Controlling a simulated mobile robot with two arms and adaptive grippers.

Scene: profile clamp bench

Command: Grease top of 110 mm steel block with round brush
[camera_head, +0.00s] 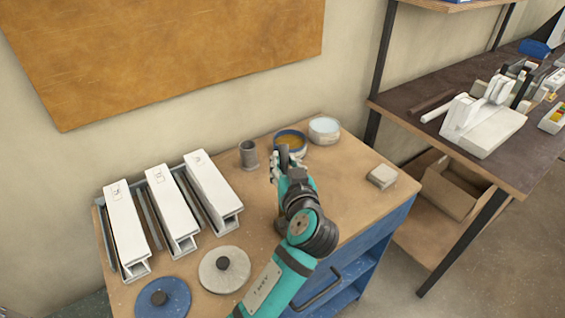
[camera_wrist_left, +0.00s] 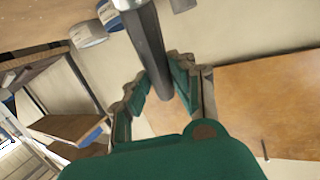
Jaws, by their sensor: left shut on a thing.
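My left gripper (camera_head: 281,160) is shut on a dark grey rod-like handle (camera_wrist_left: 150,48), which looks like the brush; it also shows in the head view (camera_head: 284,154). The gripper is above the bench, in front of the blue-rimmed tin of amber grease (camera_head: 290,137). The brush's bristle end is not visible. Three long whitish blocks (camera_head: 125,228) (camera_head: 171,213) (camera_head: 213,192) lie side by side at the left of the bench. Marks on their tops are too small to read, so I cannot tell which is 110 mm. My right gripper is not in view.
A tin with pale blue contents (camera_head: 325,128) and a grey cup (camera_head: 248,153) stand at the back. A blue lid (camera_head: 165,300) and a whitish lid (camera_head: 222,272) lie in front. A small pale block (camera_head: 382,176) sits at right. A dark shelf (camera_head: 400,108) stands beyond.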

